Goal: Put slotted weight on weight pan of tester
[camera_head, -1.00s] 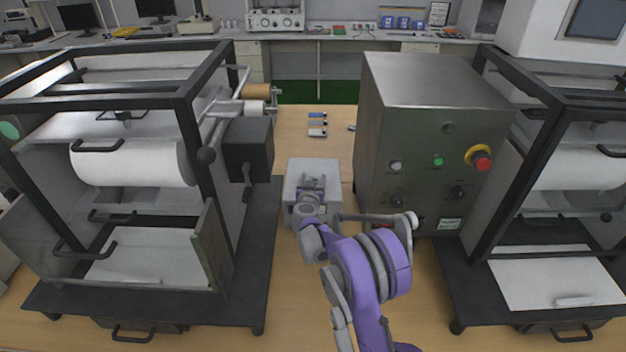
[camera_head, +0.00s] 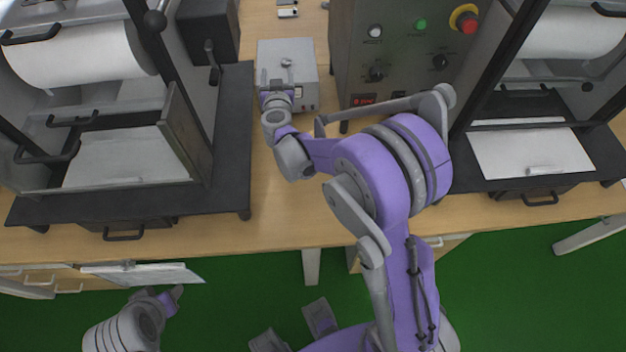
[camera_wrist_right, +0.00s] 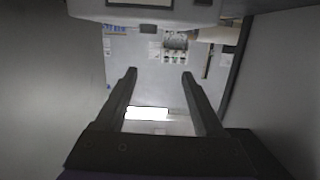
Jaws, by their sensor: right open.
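A small grey box-shaped device (camera_head: 305,77) stands on the wooden bench, between a black-framed machine and a steel control box. A small metal piece (camera_head: 286,62) shows on its top; I cannot tell whether it is the slotted weight or the weight pan. My right gripper (camera_head: 277,88) is at the device's front left edge, small and partly hidden by its own wrist. In the right wrist view its two dark fingers (camera_wrist_right: 159,76) are apart, with nothing between them. My left arm's end (camera_head: 168,298) shows at the lower left, below the bench edge; its jaws are unclear.
The black-framed machine (camera_head: 228,150) with a white roll stands left. The steel control box (camera_head: 395,45) stands close to the device's right. A second framed machine (camera_head: 545,187) is at the right. Bare bench (camera_head: 285,215) lies in front of the device.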

